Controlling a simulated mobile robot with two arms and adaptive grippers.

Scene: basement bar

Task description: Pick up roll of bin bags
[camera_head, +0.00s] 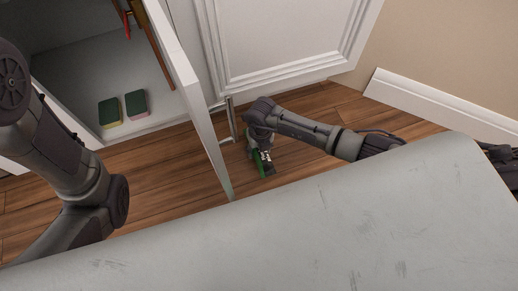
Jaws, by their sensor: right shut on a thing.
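My right gripper (267,162) is low over the wooden floor, just right of the open white cabinet door. It is shut on a small dark green thing, which I take to be the roll of bin bags (258,164). Only part of the green shows beside the fingers, so its full shape is hidden. I cannot tell whether it touches the floor. My left arm comes in at the left edge, and its gripper is out of view.
The open cabinet door (187,85) stands close to the left of my right gripper. Two green sponges (135,104) lie inside the cabinet. A closed white panelled door (285,40) is behind. My grey base top fills the front. Bare floor (320,100) lies to the right.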

